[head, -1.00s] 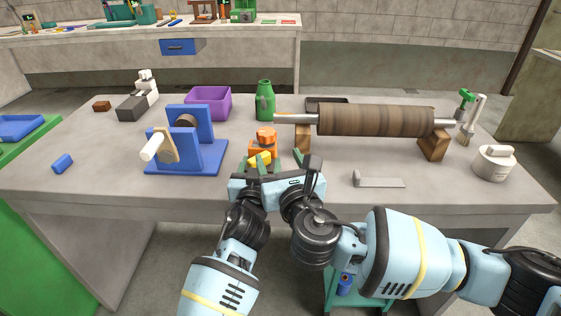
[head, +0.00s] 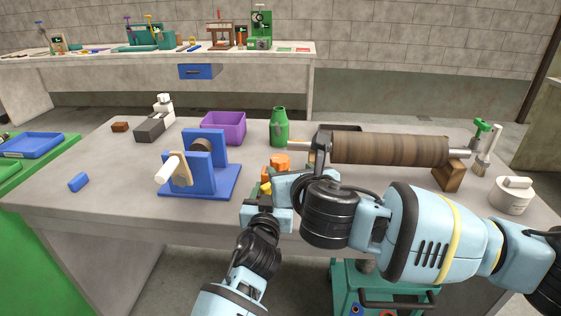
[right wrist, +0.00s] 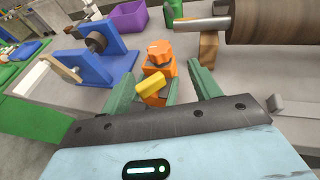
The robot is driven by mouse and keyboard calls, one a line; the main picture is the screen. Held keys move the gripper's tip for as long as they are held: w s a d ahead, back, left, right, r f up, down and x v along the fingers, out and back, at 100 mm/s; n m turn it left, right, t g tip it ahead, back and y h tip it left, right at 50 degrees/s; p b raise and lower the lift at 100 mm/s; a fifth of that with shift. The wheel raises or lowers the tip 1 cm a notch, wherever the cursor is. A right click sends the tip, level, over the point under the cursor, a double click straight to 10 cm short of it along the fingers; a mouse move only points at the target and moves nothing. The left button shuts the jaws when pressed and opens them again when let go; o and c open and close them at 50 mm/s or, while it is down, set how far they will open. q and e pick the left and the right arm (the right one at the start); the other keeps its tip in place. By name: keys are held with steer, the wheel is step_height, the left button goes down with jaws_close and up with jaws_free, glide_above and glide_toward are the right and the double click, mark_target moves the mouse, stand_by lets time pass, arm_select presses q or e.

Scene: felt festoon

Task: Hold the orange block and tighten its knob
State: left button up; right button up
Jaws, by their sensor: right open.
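The orange block (head: 267,177) stands on the table with its lobed orange knob (head: 280,161) on top. In the right wrist view the block (right wrist: 166,68) and knob (right wrist: 160,51) are upright, just beyond and between my right gripper's (right wrist: 163,80) open green fingers, with no clear grip.
A blue stand with a white-handled crank (head: 208,175) is left of the block. A green bottle (head: 279,128) and purple bin (head: 223,129) stand behind. A brown roller (head: 390,149) on wooden supports lies right. The table's front left is mostly clear.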

mark_target(282, 162)
steer(key=shift+s+r+g, duration=0.15)
steer(key=shift+r+g, duration=0.25)
steer(key=shift+g, duration=0.1)
steer(key=shift+x, duration=6.05)
steer(key=shift+c, duration=0.4)
